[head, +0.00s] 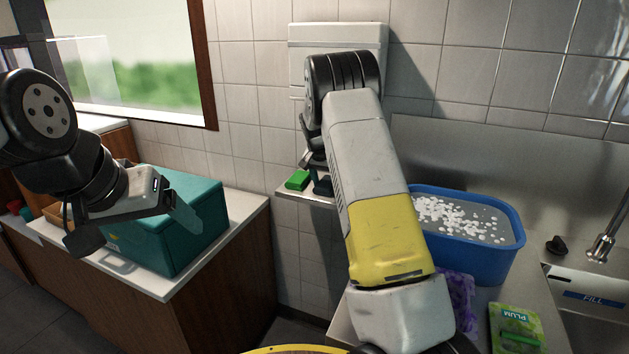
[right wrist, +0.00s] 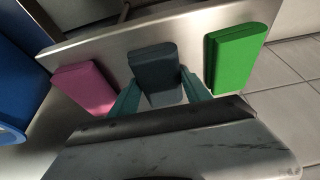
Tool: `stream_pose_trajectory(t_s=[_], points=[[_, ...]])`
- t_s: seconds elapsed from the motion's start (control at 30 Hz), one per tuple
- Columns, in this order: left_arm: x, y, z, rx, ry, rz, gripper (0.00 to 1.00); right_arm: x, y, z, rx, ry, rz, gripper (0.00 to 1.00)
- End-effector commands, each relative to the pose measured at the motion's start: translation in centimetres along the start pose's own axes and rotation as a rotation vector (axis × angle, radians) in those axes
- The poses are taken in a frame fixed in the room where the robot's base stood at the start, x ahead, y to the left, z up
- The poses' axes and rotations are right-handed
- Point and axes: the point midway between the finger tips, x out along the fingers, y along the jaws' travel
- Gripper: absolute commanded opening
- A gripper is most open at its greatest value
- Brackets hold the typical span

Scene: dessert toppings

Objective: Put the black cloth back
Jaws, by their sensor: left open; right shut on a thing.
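The black cloth (right wrist: 153,62), a dark folded block, rests on or just above a narrow metal shelf (right wrist: 115,38) in the right wrist view. My right gripper (right wrist: 160,92) is shut on it, with one teal finger on each side. In the head view the cloth (head: 323,187) shows as a small dark patch below my right gripper (head: 314,170), mostly hidden by my arm. My left gripper (head: 135,222) is open and empty, in front of a teal box.
A green cloth (right wrist: 234,56) and a pink cloth (right wrist: 86,87) lie on the shelf on either side of the black one. The teal box (head: 172,225) stands on the left counter. A blue basin (head: 475,256) with water and white bits stands right, beside the sink.

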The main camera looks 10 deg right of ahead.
Motion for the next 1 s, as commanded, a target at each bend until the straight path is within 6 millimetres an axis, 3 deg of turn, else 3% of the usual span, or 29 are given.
stream_pose_trajectory(t_s=[0.03, 0.13, 0.53, 0.67, 1.0], points=[[0.0, 0.0, 0.0, 0.000, 0.000, 0.000, 0.77, 0.1, 0.0, 0.1, 0.000, -0.001, 0.001, 0.57], [0.0, 0.0, 0.0, 0.000, 0.000, 0.000, 0.77, 0.1, 0.0, 0.1, 0.000, -0.001, 0.000, 0.77], [0.0, 0.0, 0.0, 0.000, 0.000, 0.000, 0.77, -0.5, 0.0, -0.1, 0.000, 0.001, -0.001, 0.77], [0.0, 0.0, 0.0, 0.000, 0.000, 0.000, 0.77, -2.5, -0.1, -0.1, 0.000, 0.003, -0.002, 0.77], [0.0, 0.0, 0.0, 0.000, 0.000, 0.000, 0.77, -9.6, 0.0, -0.1, 0.000, 0.001, -0.002, 0.77]])
